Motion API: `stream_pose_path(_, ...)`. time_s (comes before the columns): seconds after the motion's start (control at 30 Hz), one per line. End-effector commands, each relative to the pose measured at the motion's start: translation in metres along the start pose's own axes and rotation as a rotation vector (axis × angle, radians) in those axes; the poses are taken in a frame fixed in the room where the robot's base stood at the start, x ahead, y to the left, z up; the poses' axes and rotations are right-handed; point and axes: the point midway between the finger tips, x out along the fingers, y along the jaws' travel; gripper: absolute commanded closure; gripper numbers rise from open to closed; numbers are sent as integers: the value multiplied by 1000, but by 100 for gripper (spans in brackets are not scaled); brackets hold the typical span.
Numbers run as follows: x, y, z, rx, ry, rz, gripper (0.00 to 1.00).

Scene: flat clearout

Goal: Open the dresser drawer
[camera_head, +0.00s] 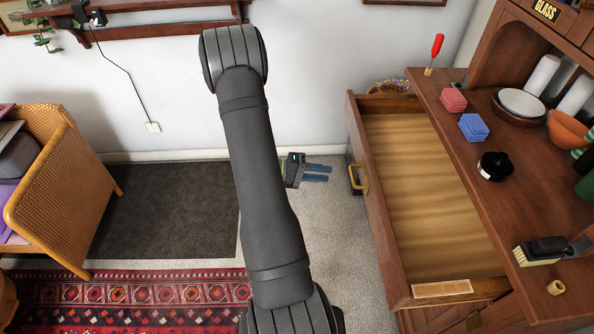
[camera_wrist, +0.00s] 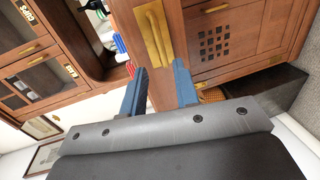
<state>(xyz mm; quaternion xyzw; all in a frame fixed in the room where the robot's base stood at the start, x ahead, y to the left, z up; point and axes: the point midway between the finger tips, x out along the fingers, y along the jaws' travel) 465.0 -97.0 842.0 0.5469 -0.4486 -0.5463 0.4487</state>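The dresser (camera_head: 530,220) stands at the right in the head view. Its wide drawer (camera_head: 430,190) is pulled well out, and its light wooden bottom shows bare. A brass handle (camera_head: 358,178) is on the drawer's front. My gripper (camera_head: 328,173) is left of the handle, its blue fingers pointing toward it, with a visible gap between. In the wrist view the fingers (camera_wrist: 160,67) are apart and nothing is between them. The handle (camera_wrist: 157,36) is beyond the fingertips, not touched. My arm hides part of the gripper's wrist in the head view.
Sponges (camera_head: 473,127), bowls (camera_head: 568,131), a black-topped round item (camera_head: 494,166) and a brush (camera_head: 540,252) sit on the dresser top. A wicker chair (camera_head: 60,190) stands at the left. Carpet (camera_head: 335,260) is clear between my arm and the drawer.

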Motion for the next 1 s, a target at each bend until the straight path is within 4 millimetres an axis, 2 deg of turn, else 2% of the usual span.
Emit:
stream_pose_path(0.03,-12,0,-1,1,5,-1,72)
stream_pose_path(0.2,-46,0,0,1,3,-1,72)
stream_pose_path(0.4,-69,0,0,1,2,0,72)
stream_pose_path(0.57,-75,0,0,1,-1,0,72)
stream_pose_path(1.0,-74,0,0,0,0,0,72)
